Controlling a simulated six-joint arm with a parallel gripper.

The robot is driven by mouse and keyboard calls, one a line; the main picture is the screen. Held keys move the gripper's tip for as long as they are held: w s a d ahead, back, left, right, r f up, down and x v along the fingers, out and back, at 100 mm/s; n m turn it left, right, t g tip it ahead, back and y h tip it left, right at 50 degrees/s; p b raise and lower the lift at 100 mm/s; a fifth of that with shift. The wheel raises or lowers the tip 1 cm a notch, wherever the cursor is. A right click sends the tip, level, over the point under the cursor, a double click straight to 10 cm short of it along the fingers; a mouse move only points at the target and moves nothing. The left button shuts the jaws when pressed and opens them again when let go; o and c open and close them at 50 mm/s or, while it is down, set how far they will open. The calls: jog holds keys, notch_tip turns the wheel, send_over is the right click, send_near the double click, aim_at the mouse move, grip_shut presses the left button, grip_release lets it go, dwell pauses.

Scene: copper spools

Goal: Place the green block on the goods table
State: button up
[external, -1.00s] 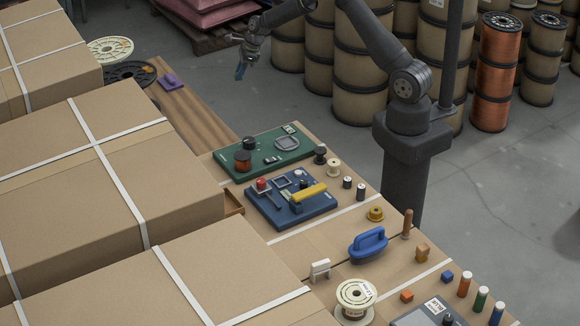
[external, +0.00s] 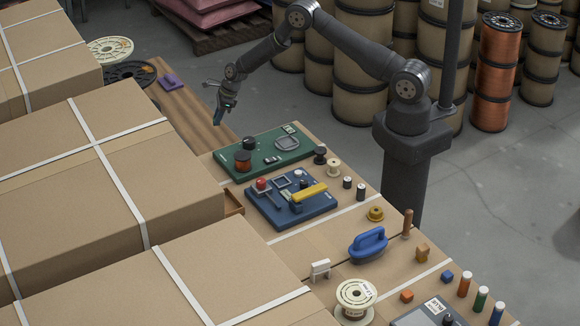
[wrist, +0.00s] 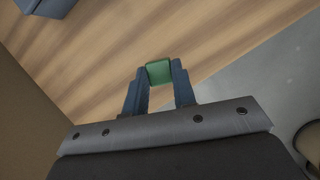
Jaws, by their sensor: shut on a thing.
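My gripper (external: 218,119) is shut on the green block (wrist: 159,72), which sits between the two fingertips in the wrist view. In the external view the block is too small to make out and my fingers point down. My gripper is above the brown wood-grained table (external: 190,112), towards its right side. The same wooden surface (wrist: 110,50) lies below the block in the wrist view, with the grey floor beyond its edge at right. The block looks apart from the surface, but the height is hard to judge.
A purple object (external: 172,83) lies on the wooden table's far part. A green board (external: 263,158) and a blue board (external: 318,207) with small parts lie on the nearer cardboard-coloured bench. Large cartons (external: 150,160) stand at left. The wooden top near my gripper is clear.

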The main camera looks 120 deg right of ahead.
aim_at(231, 140)
jog(key=shift+w+f, duration=0.35)
jog(key=shift+w, duration=0.05)
jog(key=shift+f, duration=1.85)
jog(key=shift+f, duration=0.2)
jog(key=o, duration=1)
jog(key=shift+c, duration=0.2)
jog(key=shift+r, duration=0.1)
jog(key=shift+s+r, duration=0.15)
jog(key=shift+r, duration=0.35)
jog(key=v, duration=1.1)
